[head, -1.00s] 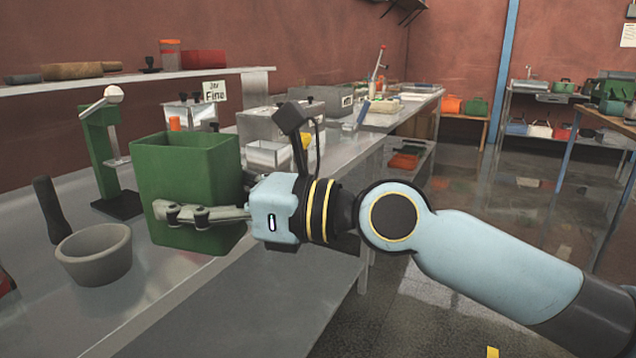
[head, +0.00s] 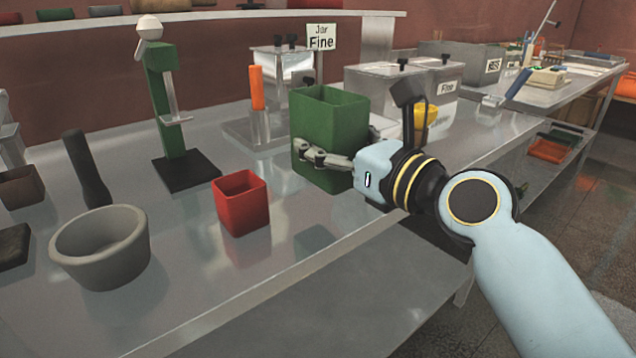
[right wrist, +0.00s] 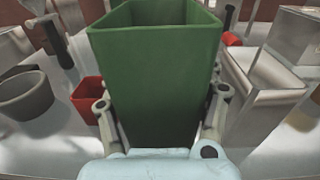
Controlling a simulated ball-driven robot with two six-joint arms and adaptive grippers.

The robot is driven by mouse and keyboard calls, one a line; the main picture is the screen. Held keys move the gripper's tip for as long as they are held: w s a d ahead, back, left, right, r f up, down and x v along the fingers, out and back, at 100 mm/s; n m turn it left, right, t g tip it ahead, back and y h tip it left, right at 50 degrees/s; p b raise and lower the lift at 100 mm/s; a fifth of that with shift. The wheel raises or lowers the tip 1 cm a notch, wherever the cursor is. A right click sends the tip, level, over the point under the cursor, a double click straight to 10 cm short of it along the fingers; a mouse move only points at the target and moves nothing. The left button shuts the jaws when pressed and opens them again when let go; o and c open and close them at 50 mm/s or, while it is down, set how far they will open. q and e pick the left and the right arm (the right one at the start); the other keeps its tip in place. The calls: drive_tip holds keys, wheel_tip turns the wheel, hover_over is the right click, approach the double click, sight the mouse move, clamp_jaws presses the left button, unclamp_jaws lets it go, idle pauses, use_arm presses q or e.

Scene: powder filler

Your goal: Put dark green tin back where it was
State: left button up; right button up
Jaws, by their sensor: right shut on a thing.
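The dark green tin (head: 331,120) is a tall, square, open-topped container in the head view, right of the middle of the bench. My right gripper (head: 325,160) is shut on it, with fingers along its sides. The tin is upright; its lower part is near the bench top, and I cannot tell whether it touches. In the right wrist view the tin (right wrist: 155,85) fills the middle between my fingers (right wrist: 160,112). My left gripper is not in view.
A red square tin (head: 241,203) and a grey bowl (head: 100,246) stand to the left on the metal bench (head: 190,285). A green stand (head: 166,110) is behind them. A "Jar Fine" sign (head: 321,37) and metal boxes (head: 388,88) are behind the green tin.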

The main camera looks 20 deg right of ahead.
drive_tip(key=w+f, duration=0.1)
drive_tip(key=w+f+b, duration=0.1)
drive_tip(key=w, duration=0.1)
drive_tip(key=shift+w+f, duration=0.1)
drive_tip(key=shift+w, duration=0.1)
drive_tip(key=shift+w+f, duration=0.3)
drive_tip(key=shift+w, duration=0.15)
wheel_tip(320, 180, down, 4)
drive_tip(key=b, duration=0.2)
drive_tip(key=shift+r+b, duration=0.1)
drive_tip(key=shift+b, duration=0.2)
drive_tip(key=o, duration=1.3)
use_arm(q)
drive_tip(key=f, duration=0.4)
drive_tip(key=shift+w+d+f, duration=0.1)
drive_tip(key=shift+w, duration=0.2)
use_arm(e)
drive_tip(key=shift+s, duration=0.1)
